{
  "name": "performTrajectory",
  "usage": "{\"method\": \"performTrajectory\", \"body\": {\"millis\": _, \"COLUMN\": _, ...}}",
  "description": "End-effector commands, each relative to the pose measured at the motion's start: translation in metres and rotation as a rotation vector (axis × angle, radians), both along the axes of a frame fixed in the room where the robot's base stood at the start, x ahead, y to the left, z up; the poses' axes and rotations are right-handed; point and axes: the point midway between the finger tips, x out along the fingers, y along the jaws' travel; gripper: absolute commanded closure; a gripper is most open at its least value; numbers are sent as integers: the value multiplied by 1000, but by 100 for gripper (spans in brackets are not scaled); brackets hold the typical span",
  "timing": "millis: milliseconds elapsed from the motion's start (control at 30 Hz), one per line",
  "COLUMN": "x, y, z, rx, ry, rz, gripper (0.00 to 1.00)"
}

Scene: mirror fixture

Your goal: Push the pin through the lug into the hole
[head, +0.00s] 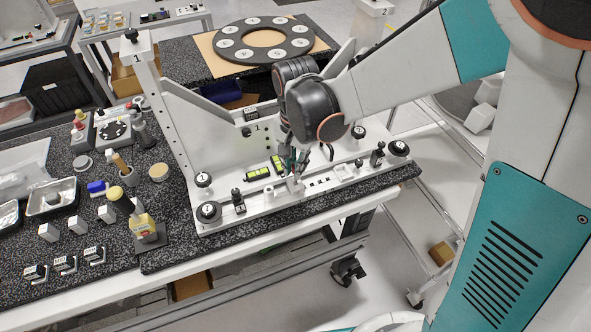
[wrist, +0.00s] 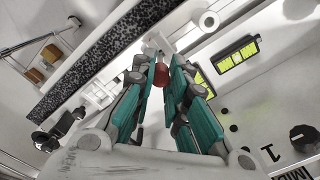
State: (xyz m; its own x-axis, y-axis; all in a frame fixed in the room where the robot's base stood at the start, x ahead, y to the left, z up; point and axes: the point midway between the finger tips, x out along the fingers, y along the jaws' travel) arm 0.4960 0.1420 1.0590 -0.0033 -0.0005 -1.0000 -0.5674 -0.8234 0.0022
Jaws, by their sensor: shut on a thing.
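My gripper (head: 291,162) is low over the white fixture plate (head: 330,165), at a small light block (head: 295,187) near its front edge. In the wrist view its teal fingers (wrist: 167,73) are closed around a red piece (wrist: 161,78), which looks like the head of the pin. The pin's shaft is not clearly visible. A small light part (wrist: 157,45), perhaps the lug, is just beyond the fingertips. I cannot make out the hole, nor whether the pin is in the lug.
Two yellow-green levels (wrist: 237,55) lie beside the gripper. Black clamps (head: 377,155) and round black knobs (head: 208,212) stand on the plate. An upright white panel (head: 200,130) rises behind. The speckled bench (head: 110,255) at left holds trays and small parts.

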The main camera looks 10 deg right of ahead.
Motion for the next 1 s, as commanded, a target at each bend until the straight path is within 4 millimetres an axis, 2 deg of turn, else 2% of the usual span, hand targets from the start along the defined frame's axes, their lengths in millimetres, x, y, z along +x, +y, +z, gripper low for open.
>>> {"method": "performTrajectory", "body": {"millis": 1000, "x": 0, "y": 0, "z": -19, "rx": 0, "ry": 0, "rz": 0, "gripper": 100}}
